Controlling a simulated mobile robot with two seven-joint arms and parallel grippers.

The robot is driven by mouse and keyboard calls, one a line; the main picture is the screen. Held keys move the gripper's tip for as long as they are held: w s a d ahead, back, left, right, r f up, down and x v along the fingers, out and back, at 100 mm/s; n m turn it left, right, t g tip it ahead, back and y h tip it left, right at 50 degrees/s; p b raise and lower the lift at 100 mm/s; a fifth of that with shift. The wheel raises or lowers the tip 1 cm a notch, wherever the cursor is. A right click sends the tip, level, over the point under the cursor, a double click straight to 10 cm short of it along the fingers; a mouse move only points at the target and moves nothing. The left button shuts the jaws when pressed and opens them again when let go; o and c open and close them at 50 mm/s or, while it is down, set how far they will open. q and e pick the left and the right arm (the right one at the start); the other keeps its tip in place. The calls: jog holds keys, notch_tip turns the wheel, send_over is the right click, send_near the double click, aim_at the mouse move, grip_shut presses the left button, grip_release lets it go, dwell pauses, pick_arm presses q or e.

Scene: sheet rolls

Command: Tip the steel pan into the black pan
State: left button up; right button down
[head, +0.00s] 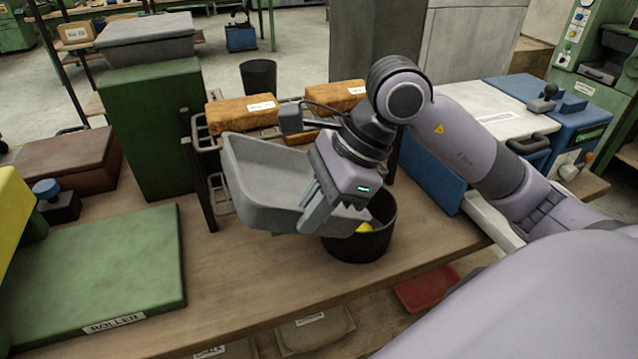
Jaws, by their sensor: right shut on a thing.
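The steel pan (262,170) is a grey, shallow, sloped-sided pan, held tilted above the wooden table. My right gripper (325,210) is shut on its right end. The pan's low right edge is at the rim of the black pan (358,246), a round, deep black vessel standing on the table. A yellow piece (364,227) shows at the black pan's mouth, beside the gripper; I cannot tell whether it lies inside. A bit of green shows under the steel pan. Most of the black pan's inside is hidden by the gripper and steel pan. My left gripper is not in view.
A rack with orange-brown blocks (240,113) stands behind the steel pan. A blue machine (430,170) is at the right. The table front between board and black pan is clear.

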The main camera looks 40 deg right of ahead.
jog(key=shift+w+a+f+h+p, duration=0.15)
jog(key=shift+a+h+p, duration=0.2)
jog(key=shift+h+p, duration=0.7)
jog(key=shift+a+f+g+h+p, duration=0.2)
jog(key=shift+f+g+h+p, duration=0.25)
jog(key=shift+h, duration=0.6)
jog(key=shift+f+g+h, duration=0.25)
jog(key=shift+f+h, duration=0.2)
jog(key=shift+h, duration=0.25)
